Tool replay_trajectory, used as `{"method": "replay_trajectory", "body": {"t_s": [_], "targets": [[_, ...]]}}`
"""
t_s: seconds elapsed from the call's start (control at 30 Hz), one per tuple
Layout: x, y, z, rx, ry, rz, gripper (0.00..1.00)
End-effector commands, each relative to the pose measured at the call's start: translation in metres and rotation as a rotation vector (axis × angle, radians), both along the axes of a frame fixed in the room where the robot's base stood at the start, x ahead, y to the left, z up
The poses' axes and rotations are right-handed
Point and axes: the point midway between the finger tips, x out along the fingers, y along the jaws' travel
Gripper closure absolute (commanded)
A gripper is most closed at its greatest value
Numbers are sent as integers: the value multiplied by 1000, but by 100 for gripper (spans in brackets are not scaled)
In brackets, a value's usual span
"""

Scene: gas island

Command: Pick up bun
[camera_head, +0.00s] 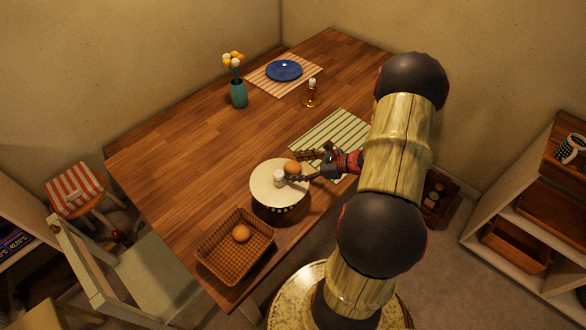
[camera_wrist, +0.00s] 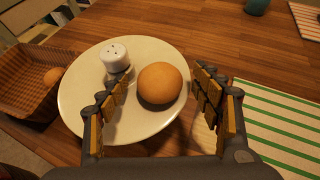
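A round golden-brown bun (camera_wrist: 160,83) rests on a cream round plate (camera_wrist: 80,92) next to a white shaker (camera_wrist: 115,55) in the wrist view. In the head view the bun (camera_head: 292,167) is partly hidden beside my gripper (camera_head: 302,167), and the plate (camera_head: 265,185) sits on a raised dark stand. My gripper (camera_wrist: 165,108) is open, with one finger on each side of the bun's near side. Gaps show between the fingers and the bun. A second bun (camera_head: 241,233) lies in a brown woven basket (camera_head: 211,256) at the table's front left.
A green-striped placemat (camera_head: 318,137) lies right of the plate. Farther back are a teal vase (camera_head: 239,95) with flowers, a candle holder (camera_head: 310,97) and a blue plate (camera_head: 284,70). The middle of the wooden table (camera_head: 190,140) is clear. A chair (camera_head: 140,262) stands at the left.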

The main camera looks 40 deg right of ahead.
Motion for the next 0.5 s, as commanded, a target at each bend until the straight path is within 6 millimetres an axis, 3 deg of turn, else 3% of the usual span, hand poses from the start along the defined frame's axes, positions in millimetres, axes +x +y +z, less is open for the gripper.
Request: {"method": "replay_trajectory", "body": {"t_s": [0.5], "targets": [[-1,1,0,2,1,1,61]]}}
